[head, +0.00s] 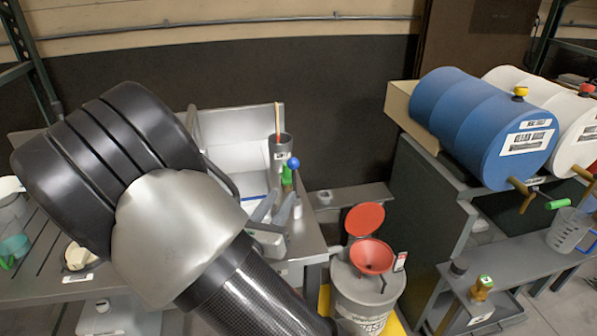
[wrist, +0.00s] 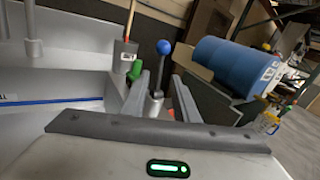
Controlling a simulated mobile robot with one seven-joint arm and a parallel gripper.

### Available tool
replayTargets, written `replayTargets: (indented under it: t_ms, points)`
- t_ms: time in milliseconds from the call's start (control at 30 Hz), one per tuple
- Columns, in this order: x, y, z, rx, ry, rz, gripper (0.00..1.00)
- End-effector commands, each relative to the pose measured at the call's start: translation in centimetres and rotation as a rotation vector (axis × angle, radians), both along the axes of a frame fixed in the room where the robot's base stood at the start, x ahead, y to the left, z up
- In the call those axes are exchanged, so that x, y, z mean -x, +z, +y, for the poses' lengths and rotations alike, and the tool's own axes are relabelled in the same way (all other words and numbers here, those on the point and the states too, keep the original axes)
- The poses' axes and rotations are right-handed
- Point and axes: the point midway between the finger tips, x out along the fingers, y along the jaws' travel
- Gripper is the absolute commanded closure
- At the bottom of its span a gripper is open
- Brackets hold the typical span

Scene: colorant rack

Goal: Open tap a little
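The blue drum (head: 480,120) lies on its side at the right, with a brown tap (head: 523,193) and a green handle (head: 557,204) at its front end. The white drum (head: 560,100) beside it also has a brown tap (head: 583,174). The blue drum shows in the wrist view (wrist: 230,65) too, at the right. My gripper (head: 281,196) is over the bench near the sink, far left of the drums. In the wrist view its two fingers (wrist: 159,78) stand apart. A lever with a blue ball (wrist: 164,47) shows between them there; whether it is touched I cannot tell.
A grey container with a wooden stick (head: 279,150) stands behind the fingers. A drum with a red funnel (head: 372,255) stands on the floor between bench and rack. A clear jug (head: 568,230) stands under the taps. My arm hides much of the bench.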

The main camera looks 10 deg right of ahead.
Motion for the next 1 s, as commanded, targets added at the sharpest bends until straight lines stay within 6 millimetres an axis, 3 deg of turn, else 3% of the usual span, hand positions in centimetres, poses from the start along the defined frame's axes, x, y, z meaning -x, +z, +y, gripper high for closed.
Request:
replayTargets:
  t_ms: [500,700,1000]
  points:
    - [-9.1,-0.1,-6.1,-0.001,-0.004,-0.001,0.73]
    - [-10.9,-0.1,-7.1,-0.003,-0.002,0.0,0.73]
    - [-11.3,0.0,-7.4,-0.003,-0.002,0.0,0.73]
